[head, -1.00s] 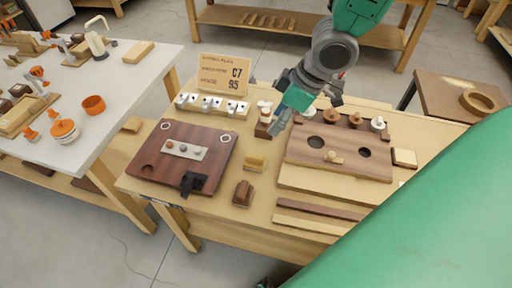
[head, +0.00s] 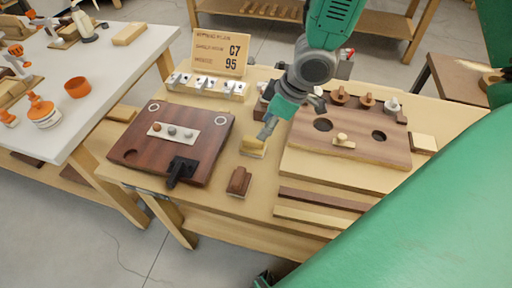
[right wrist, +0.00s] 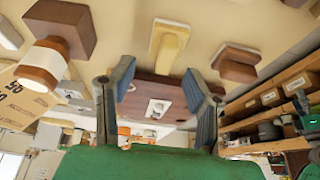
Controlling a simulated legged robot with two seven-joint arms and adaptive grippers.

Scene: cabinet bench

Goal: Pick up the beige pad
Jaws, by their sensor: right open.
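The beige pad (head: 253,148), a small block with a raised grip, sits on the bench between the dark board and the wooden panel with holes. It also shows in the right wrist view (right wrist: 168,42), upper middle, beyond the fingertips. My right gripper (head: 287,118) is above and just behind the pad, with one finger overlapping the pad's upper edge in the head view. In the right wrist view its two fingers (right wrist: 158,75) are spread with nothing between them. I cannot tell whether a finger touches the pad. My left gripper is not in view.
A brown pad (head: 239,181) sits in front of the beige one. The dark board (head: 207,167) with a black clamp is left, the panel with holes (head: 365,150) right. A sign (head: 220,52) and white blocks (head: 205,86) stand behind. Two strips (head: 320,200) lie at front right.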

